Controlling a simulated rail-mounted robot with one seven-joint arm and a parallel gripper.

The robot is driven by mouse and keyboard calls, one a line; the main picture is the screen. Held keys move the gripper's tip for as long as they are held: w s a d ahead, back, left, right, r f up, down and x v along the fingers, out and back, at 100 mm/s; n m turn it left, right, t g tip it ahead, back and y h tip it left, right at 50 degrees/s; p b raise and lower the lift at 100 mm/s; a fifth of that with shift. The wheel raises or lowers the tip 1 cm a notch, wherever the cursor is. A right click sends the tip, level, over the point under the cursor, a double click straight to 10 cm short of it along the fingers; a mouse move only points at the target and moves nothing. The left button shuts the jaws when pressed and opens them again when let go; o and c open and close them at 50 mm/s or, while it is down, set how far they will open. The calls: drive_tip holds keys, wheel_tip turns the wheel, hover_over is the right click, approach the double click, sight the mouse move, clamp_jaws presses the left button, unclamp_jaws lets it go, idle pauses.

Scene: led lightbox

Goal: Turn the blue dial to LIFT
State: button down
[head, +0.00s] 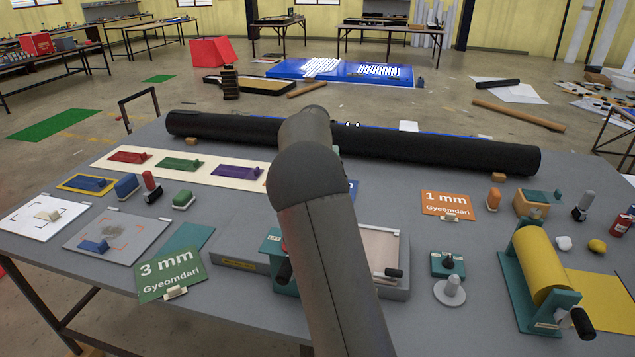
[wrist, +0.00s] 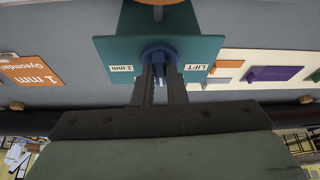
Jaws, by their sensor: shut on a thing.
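The blue dial (wrist: 159,52) sits in the middle of a teal plate (wrist: 125,50) in the wrist view. The plate has a "1 mm" label (wrist: 121,68) left of the dial and a "LIFT" label (wrist: 197,67) to its right. My gripper (wrist: 160,68) is shut on the dial, with one finger on each side of it. The fingers cover part of the dial, and I cannot tell which label it points to. In the head view my arm hides the dial and the gripper; only edges of a teal frame (head: 271,244) show beside it.
A green "3 mm" sign (head: 170,274) stands left of my arm, and an orange "1 mm" sign (head: 447,204) to its right. A black roll (head: 450,150) lies along the table's back. A yellow roller (head: 541,264) with a black handle stands at the right.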

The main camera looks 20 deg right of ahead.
drive_tip(key=n, duration=0.1)
drive_tip(key=n+y+b, duration=0.1)
drive_tip(key=shift+s+d+n+t, duration=0.1)
drive_tip(key=shift+d+n+t, duration=0.2)
drive_tip(key=shift+n, duration=0.1)
drive_tip(key=n+y+b, duration=0.1)
drive_tip(key=n, duration=0.2)
drive_tip(key=shift+n, duration=0.3)
drive_tip(key=n+y, duration=0.1)
drive_tip(key=n, duration=0.1)
drive_tip(key=n+p, duration=0.1)
drive_tip(key=n, duration=0.1)
drive_tip(key=n+y, duration=0.1)
drive_tip(key=n, duration=0.1)
drive_tip(key=shift+d+y, duration=0.25)
drive_tip(key=shift+y, duration=0.05)
drive_tip(key=c, duration=1.5)
unclamp_jaws()
drive_tip(key=shift+o, duration=0.2)
drive_tip(key=shift+r, duration=0.1)
drive_tip(key=v, duration=1.7)
drive_tip(key=shift+w+r, duration=0.2)
drive_tip(key=shift+w, duration=0.15)
